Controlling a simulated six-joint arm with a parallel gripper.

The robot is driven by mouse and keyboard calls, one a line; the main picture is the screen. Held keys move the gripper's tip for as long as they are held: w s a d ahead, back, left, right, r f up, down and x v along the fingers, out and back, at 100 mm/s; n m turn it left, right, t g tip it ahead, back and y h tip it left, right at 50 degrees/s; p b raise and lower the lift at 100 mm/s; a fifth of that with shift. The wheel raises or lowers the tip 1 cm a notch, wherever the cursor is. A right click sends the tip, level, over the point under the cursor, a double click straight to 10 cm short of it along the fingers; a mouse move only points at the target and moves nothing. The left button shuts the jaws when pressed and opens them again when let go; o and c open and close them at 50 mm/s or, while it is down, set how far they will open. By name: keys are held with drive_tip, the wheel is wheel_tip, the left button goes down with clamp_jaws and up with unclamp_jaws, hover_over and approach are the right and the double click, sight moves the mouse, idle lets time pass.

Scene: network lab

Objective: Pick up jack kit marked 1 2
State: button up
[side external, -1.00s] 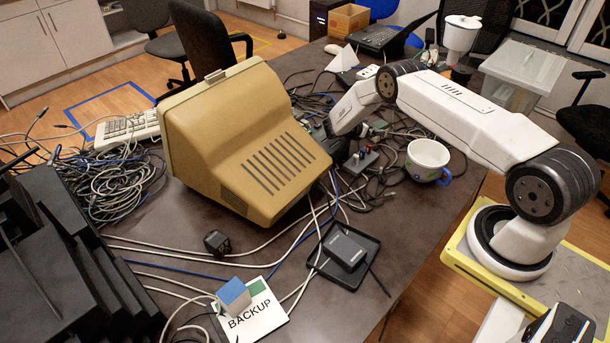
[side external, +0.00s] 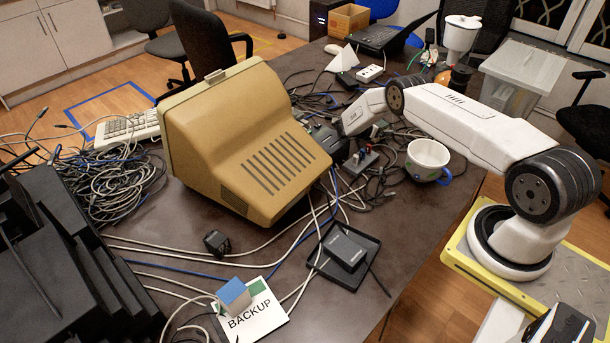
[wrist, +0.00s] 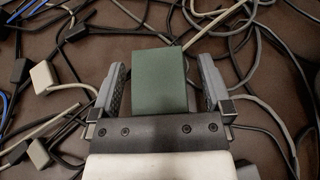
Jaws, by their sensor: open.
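A plain green box (wrist: 160,82) lies among the cables in the wrist view. No marking can be read on the face that shows, so I cannot tell whether it is the kit marked 1 2. My gripper (wrist: 160,70) is open, with one finger on each side of the box and a narrow gap visible at both sides. The box cannot be made out there.
Tangled cables (wrist: 265,60) and pale plugs (wrist: 44,76) surround the gripper. A small switch box (side external: 361,161) and a white mug (side external: 428,160) stand to the right of the monitor. A black tray (side external: 344,256) and a BACKUP card (side external: 255,318) lie toward the front.

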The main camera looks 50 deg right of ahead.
sight(380, 123)
drive_tip(key=shift+c, duration=0.2)
clamp_jaws()
drive_tip(key=shift+r, duration=0.2)
drive_tip(key=shift+r, duration=1.5)
drive_tip(key=s+a+r, duration=0.8)
drive_tip(key=s+r, duration=0.1)
drive_tip(key=s, duration=0.2)
drive_tip(key=shift+s+r, duration=0.25)
drive_tip(key=shift+r, duration=0.05)
idle(0.3)
